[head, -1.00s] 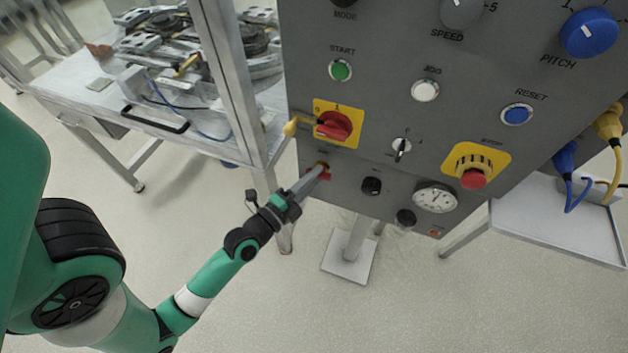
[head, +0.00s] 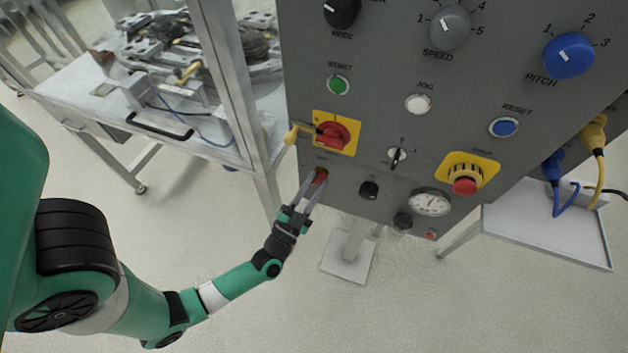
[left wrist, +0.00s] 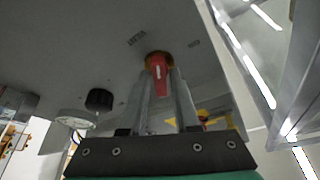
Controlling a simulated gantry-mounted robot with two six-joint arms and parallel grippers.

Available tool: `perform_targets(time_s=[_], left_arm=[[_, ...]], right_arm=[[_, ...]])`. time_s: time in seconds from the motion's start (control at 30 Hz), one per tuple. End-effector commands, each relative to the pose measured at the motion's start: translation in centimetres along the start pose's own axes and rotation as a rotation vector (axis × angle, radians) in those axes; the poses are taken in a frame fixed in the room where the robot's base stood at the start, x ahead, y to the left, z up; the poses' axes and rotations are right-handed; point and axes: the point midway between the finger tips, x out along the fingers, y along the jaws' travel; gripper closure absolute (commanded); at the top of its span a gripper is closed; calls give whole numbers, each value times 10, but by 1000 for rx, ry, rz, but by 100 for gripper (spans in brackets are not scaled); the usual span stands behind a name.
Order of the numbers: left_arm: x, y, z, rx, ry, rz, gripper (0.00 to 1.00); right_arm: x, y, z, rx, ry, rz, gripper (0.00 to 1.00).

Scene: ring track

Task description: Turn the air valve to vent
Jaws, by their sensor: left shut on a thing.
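The air valve (head: 321,174) is a small red handle on a brass body, low on the left of the grey control panel. In the left wrist view the red handle (left wrist: 159,72) sits between the two fingers, its long end with a pale mark pointing toward the palm. My left gripper (head: 314,185) reaches up to it from below and is shut on the handle. It also shows in the left wrist view (left wrist: 163,88). My right gripper is not in view.
Just above the valve is a red rotary switch (head: 333,134) on a yellow plate, with a yellow padlock-like piece (head: 292,134) at its left. A black knob (head: 369,190) and a gauge (head: 430,202) are to the right. A metal frame post (head: 232,90) stands left of the panel.

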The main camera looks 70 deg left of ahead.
Motion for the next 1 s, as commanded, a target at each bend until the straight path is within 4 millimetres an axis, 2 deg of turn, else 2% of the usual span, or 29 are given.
perform_targets(time_s=[0.5,1.0], left_arm=[[1,3,-2,-387,3,-160,100],[1,3,-2,-502,2,-210,100]], right_arm=[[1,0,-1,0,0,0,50],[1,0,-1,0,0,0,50]])
